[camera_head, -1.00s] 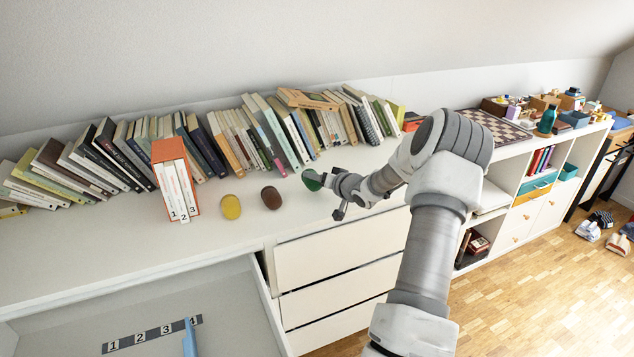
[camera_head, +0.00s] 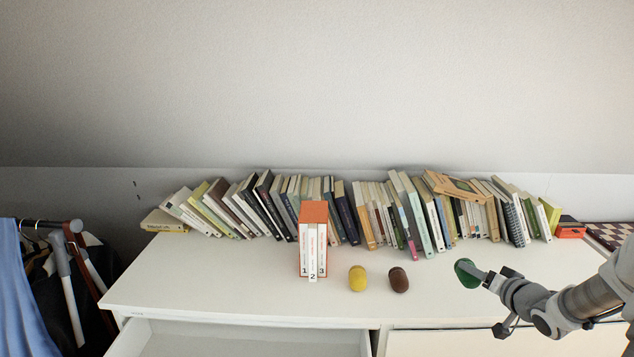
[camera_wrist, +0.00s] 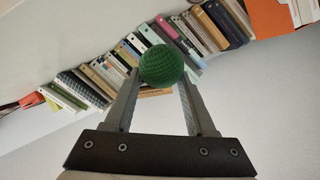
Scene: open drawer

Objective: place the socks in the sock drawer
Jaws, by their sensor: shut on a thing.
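A green rolled sock (camera_head: 468,273) is held at the tip of my gripper (camera_head: 484,277), above or at the right part of the white dresser top. In the wrist view the green sock (camera_wrist: 161,65) sits between the two fingertips, and my gripper (camera_wrist: 160,75) is shut on it. A yellow rolled sock (camera_head: 357,278) and a brown rolled sock (camera_head: 398,280) stand on the dresser top to the left of my gripper. The open drawer (camera_head: 240,338) shows only its back part at the bottom of the head view; its inside is mostly hidden.
A long row of leaning books (camera_head: 340,212) lines the back of the dresser top (camera_head: 220,285). An orange box with numbered white volumes (camera_head: 313,240) stands in front of them. A clothes rack (camera_head: 70,260) is at the far left. The front left of the top is bare.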

